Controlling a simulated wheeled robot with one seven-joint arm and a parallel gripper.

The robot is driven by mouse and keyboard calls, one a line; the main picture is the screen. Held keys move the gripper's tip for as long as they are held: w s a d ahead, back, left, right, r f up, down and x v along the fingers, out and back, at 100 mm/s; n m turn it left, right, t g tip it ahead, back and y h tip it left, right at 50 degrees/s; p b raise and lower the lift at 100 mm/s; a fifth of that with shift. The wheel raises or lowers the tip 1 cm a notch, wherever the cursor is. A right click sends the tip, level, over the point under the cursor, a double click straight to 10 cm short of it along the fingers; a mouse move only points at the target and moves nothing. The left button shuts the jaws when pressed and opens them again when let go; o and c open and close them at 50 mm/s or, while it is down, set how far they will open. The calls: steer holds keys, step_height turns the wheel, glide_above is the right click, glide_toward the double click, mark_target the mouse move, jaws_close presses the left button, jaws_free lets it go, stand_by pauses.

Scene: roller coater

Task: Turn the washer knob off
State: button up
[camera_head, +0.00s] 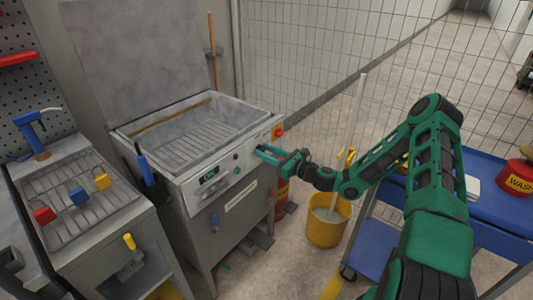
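The washer (180,186) is a grey metal machine with its lid (140,60) raised over an open basin. Its white front panel carries a small lit green display (210,175), a dark round control (237,170) to the right of it, and a red knob-like control (278,132) at the panel's right end. I cannot tell which of these is the washer knob or how it is set. My gripper (264,154) is in front of the panel's right part, below and left of the red control. Its green fingers look apart, with nothing seen between them. Contact with the panel cannot be made out.
A yellow bucket (327,226) stands on the floor below my arm. A blue cart (490,185) with a red can (515,178) is on the right. A wire mesh fence (340,60) runs behind.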

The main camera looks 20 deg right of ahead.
steer(key=shift+w+d, duration=0.1)
steer(key=shift+d, duration=0.15)
steer(key=shift+a, duration=0.1)
steer(key=shift+n, duration=0.3)
steer(key=n, duration=0.3)
steer(key=shift+n, duration=0.4)
steer(key=n, duration=0.4)
steer(key=shift+n, duration=0.3)
steer(key=n, duration=0.4)
steer(key=shift+a+f, duration=0.1)
steer(key=shift+f, duration=0.05)
steer(key=n, duration=0.4)
steer(key=shift+f+n, duration=0.1)
steer(key=shift+n, duration=0.5)
